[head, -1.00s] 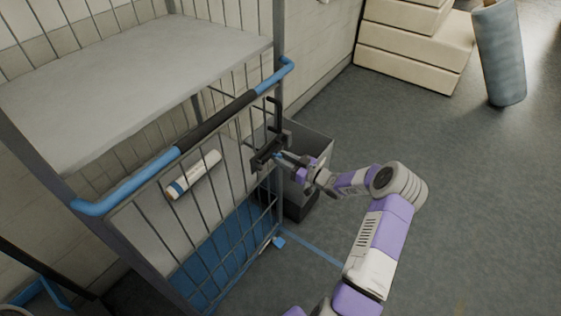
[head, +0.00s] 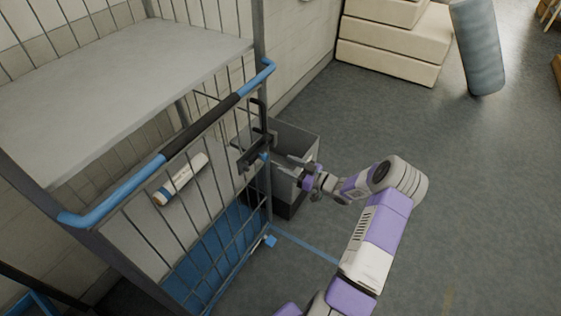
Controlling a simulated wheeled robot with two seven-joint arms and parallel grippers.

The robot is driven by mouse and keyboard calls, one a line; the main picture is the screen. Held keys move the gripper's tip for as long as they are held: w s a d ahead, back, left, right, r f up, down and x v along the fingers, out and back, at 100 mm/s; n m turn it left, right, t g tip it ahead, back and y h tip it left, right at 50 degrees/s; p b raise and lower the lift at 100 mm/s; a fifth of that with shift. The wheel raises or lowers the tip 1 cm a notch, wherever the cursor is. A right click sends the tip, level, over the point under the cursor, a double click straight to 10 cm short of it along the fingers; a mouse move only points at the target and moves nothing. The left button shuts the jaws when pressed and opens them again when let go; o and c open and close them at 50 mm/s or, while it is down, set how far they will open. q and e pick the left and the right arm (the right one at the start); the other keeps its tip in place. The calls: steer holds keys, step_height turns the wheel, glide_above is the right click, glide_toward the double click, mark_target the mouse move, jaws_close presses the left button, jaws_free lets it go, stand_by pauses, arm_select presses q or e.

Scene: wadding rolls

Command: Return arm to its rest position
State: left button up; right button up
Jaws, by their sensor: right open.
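My right arm (head: 375,235), white and purple, reaches in from the bottom right. My right gripper (head: 290,166) is open and empty. It is just right of the dark latch (head: 257,151) on the cart's corner post, with a small gap between them, and in front of a grey bin. My left gripper does not show.
The wire cart (head: 190,235) with a blue and black handle bar (head: 200,124) fills the left. A white roll (head: 181,179) lies on its lower shelf. A grey bin (head: 307,145) stands behind the gripper. Cream steps (head: 390,55) and a blue-grey roll (head: 477,48) are farther back.

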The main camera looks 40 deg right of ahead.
steer(key=shift+s, duration=0.2)
stand_by(0.4)
steer(key=w+a+f+m+g+h, duration=0.1)
steer(key=w+a+f+m+g, duration=0.15)
steer(key=a+f, duration=0.55)
steer(key=w+a+f+m+g, duration=0.1)
steer(key=a+f+m+g, duration=0.25)
steer(key=a, duration=0.85)
steer(key=s+a+f+g, duration=0.2)
steer(key=s+a, duration=0.3)
steer(key=s, duration=0.3)
steer(key=s+a+f+g, duration=0.3)
steer(key=s+a+g, duration=0.2)
steer(key=s+a, duration=0.1)
steer(key=s+a+f+g, duration=0.2)
steer(key=s+a, duration=0.4)
steer(key=s, duration=0.3)
steer(key=shift+s+f+g, duration=0.35)
steer(key=shift+f+g, duration=0.05)
steer(key=shift+g, duration=0.5)
